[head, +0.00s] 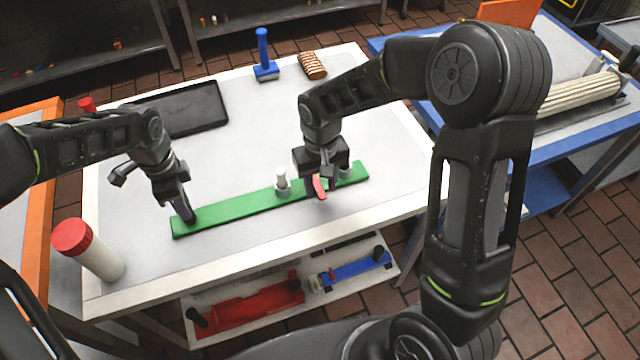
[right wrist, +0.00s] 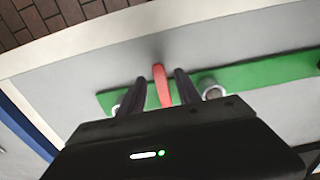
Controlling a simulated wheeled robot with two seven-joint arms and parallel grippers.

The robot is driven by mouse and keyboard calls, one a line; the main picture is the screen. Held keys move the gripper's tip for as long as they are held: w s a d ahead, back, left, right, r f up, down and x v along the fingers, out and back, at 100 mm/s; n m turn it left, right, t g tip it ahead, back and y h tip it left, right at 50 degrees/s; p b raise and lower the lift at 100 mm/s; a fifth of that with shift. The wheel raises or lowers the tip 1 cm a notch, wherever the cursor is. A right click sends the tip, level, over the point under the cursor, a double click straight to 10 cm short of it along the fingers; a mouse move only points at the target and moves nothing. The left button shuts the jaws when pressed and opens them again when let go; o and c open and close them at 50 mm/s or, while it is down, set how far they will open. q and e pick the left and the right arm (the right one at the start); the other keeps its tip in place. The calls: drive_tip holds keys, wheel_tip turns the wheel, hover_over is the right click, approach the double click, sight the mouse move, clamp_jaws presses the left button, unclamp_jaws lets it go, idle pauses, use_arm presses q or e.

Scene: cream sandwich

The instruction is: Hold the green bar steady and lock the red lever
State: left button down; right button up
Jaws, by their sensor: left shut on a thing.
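The long green bar (head: 240,208) lies flat across the white table, and it also shows in the right wrist view (right wrist: 255,74). Two pale round posts stand on it, one near the middle (head: 282,181) and one near its right end. The red lever (head: 319,189) is by the bar's right half; it also shows in the right wrist view (right wrist: 162,82). My left gripper (head: 187,214) is shut on the bar's left end. My right gripper (right wrist: 160,88) is open above the bar, one finger on each side of the lever, with narrow gaps. The lever's base is partly hidden.
A red-capped white shaker (head: 88,250) stands at the front left. A lower shelf holds a red tool (head: 245,307) and a blue one (head: 352,271).

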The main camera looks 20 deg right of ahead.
drive_tip(key=shift+f, duration=0.3)
clamp_jaws()
idle(0.3)
idle(1.0)
